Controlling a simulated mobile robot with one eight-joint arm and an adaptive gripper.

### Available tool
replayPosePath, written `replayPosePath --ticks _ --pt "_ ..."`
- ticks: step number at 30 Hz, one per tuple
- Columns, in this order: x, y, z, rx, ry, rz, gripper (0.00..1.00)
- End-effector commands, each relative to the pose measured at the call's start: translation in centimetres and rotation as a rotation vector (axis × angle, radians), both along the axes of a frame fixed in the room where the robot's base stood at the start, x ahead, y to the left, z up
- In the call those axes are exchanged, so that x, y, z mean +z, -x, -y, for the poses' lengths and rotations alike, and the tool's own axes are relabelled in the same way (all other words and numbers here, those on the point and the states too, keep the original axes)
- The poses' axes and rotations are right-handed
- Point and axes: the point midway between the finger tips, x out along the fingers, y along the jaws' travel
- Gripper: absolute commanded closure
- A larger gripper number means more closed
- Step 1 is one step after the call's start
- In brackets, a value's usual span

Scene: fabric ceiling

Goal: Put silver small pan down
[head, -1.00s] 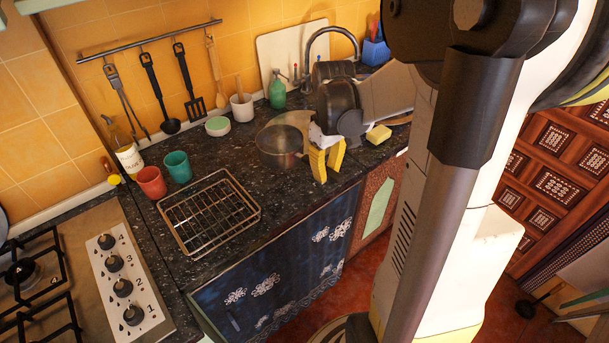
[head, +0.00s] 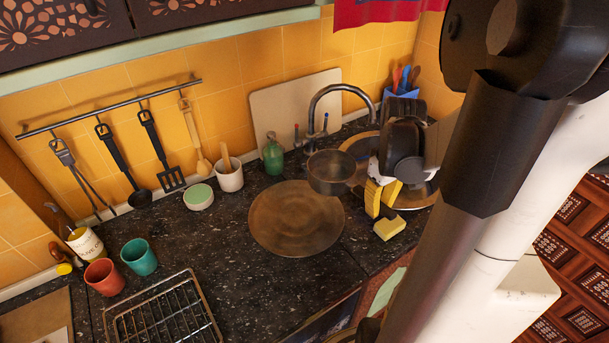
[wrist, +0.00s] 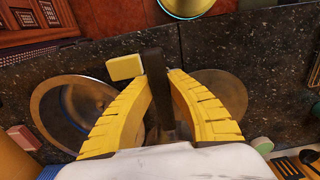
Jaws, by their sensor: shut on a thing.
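The small silver pan (head: 333,172) is in the head view, in front of the tap. It looks upright and raised above the counter; the exact height is hard to tell. My gripper (head: 374,197), with yellow fingers, is to the right of the pan and shut on its handle. In the wrist view, the dark handle (wrist: 157,75) lies between the two yellow fingers; the pan's bowl is mostly hidden there. A flat round brown disc (head: 297,220) lies on the counter, below and left of the pan. It also shows in the wrist view (wrist: 228,88).
A yellow sponge (head: 389,228) lies just below my gripper. The sink (head: 425,190) and tap (head: 340,92) are at the right. A green bottle (head: 273,155), white pot (head: 229,175), teal cup (head: 138,257), red cup (head: 104,278) and wire rack (head: 165,312) stand left. Dark counter is free around the disc.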

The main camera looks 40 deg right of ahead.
Motion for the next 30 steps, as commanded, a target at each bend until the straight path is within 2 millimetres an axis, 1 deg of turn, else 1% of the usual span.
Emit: replayPosePath --ticks 2,5,12,16,19,23,30 --pt "-0.4 -0.4 -0.1 0.0 0.0 0.0 1.0" --pt "-1.5 -2.0 -0.7 0.003 0.0 0.0 1.0" --pt "-5.2 -7.6 -2.6 0.004 0.0 0.0 1.0" --pt "-6.5 -9.8 -3.4 0.001 0.0 0.0 1.0" --pt "-6.9 -10.6 -3.7 -0.001 0.0 0.0 1.0" --pt "-7.6 -10.9 -3.8 -0.002 0.0 0.0 1.0" --pt "-11.0 -10.9 -3.7 -0.002 0.0 0.0 1.0"
